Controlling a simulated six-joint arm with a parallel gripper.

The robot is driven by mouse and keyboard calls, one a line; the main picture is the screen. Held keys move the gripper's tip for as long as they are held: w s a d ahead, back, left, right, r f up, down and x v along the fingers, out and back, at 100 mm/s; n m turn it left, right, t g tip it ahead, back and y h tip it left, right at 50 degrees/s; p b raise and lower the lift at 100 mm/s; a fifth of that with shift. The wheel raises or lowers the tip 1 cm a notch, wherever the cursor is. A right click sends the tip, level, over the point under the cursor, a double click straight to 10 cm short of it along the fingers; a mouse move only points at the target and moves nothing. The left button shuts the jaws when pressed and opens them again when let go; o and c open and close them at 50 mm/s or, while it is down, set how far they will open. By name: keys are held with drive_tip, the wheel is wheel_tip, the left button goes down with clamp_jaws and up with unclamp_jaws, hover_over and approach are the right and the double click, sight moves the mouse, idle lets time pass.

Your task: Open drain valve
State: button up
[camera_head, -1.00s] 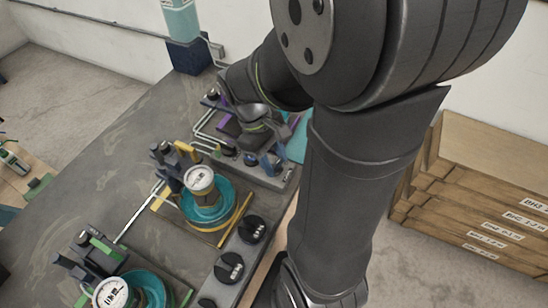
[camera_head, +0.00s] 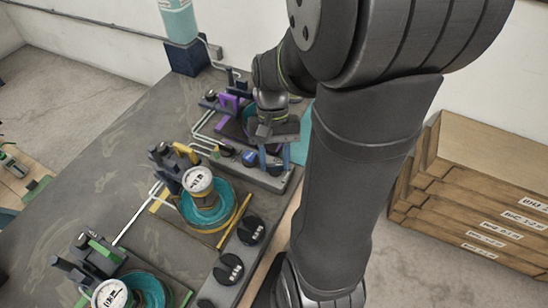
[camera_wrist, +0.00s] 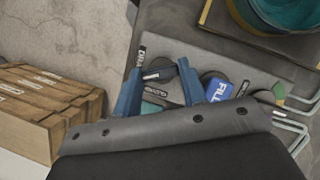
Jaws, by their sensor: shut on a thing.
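The drain valve's dark handle (camera_wrist: 160,74) lies between my fingers in the wrist view, beside a label that appears to read "DRAIN" (camera_wrist: 141,56). My gripper (camera_wrist: 160,91) has blue fingers and is shut on this handle, with a finger at each side. In the head view my gripper (camera_head: 273,158) is low at the front strip of the purple-marked station. The handle is mostly hidden there by the fingers. A blue lever marked "FILL" (camera_wrist: 218,90) sits just right of my right finger; it also shows in the head view (camera_head: 249,158).
A yellow-marked station with a teal round vessel (camera_head: 207,204) and gauge stands nearer, and a green-marked one (camera_head: 103,255) nearer still. Black knobs (camera_head: 228,268) line the bench's front edge. The bench's left side is clear.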

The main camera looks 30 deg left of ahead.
drive_tip(key=shift+m+y, duration=0.6)
drive_tip(key=shift+m, duration=0.9)
drive_tip(key=o, duration=1)
drive_tip(key=shift+w+r, duration=0.1)
drive_tip(key=v, duration=1.7)
drive_tip(key=shift+w, duration=0.3)
drive_tip(key=shift+d, duration=0.1)
drive_tip(key=x, duration=1.7)
drive_tip(key=shift+s, duration=0.35)
